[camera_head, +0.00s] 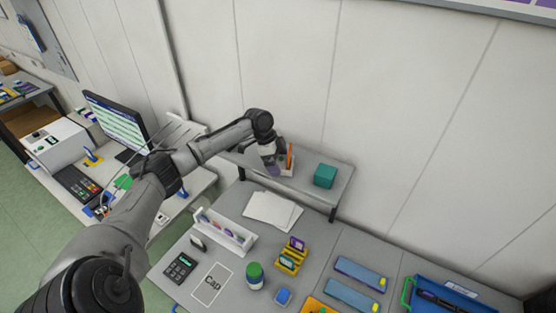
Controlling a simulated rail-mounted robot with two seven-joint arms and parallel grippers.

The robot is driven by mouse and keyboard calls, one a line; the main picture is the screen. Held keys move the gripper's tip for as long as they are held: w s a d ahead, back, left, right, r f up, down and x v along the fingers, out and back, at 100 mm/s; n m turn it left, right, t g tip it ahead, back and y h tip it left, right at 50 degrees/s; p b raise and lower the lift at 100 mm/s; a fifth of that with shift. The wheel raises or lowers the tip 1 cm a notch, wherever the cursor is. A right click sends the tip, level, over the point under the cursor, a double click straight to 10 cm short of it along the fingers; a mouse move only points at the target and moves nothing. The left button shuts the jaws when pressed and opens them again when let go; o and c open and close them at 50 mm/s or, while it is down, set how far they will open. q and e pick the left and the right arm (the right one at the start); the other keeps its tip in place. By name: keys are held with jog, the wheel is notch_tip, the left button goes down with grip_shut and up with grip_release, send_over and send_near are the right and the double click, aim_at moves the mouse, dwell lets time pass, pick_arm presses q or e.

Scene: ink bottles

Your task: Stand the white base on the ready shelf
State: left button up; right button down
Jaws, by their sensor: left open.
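The grey shelf (300,185) is fixed along the wall behind the table. My left gripper (272,165) reaches over its left part, pointing down, with its jaws open. A small white piece (288,170) shows right beside the fingers on the shelf, with an upright orange item (290,153) at it. I cannot tell whether this white piece is the white base, nor whether the fingers touch it. A purple patch shows at the fingertips, partly hidden by the gripper. My right gripper is out of view.
A teal cube (325,176) stands on the shelf's right part. On the table below are papers (272,210), a white tray (236,239) with bottles, a green-topped jar (254,276), a yellow holder (290,257) and a "Cap" card (212,285). A monitor (115,122) stands left.

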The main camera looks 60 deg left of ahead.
pick_arm(q)
jog(key=shift+r, duration=0.1)
jog(key=b+v, duration=0.2)
jog(key=v, duration=1)
dwell(0.4)
